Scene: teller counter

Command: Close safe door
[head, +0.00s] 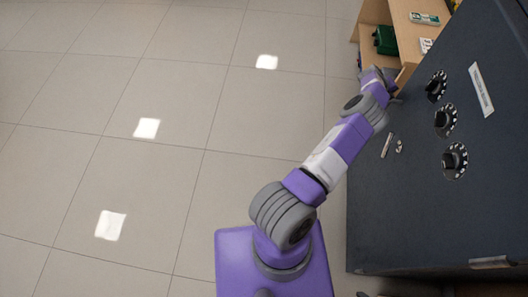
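The safe door (430,215) is a large dark blue-grey panel filling the right side of the head view. It carries three black dials (445,119), a pale label plate (481,90) and a small silver handle (387,145). How far the door stands open cannot be told. My purple and grey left arm reaches up and right from the bottom centre, along the door's left edge. My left gripper (393,91) is at the upper left edge of the door. Its fingers are mostly hidden by the wrist, and contact with the door is unclear. My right gripper is out of view.
A light wooden shelf unit (404,40) stands beyond the arm, close to the door's upper left edge. It holds a dark green object (385,40) and small packets (425,18). The tiled floor (160,80) on the left is clear.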

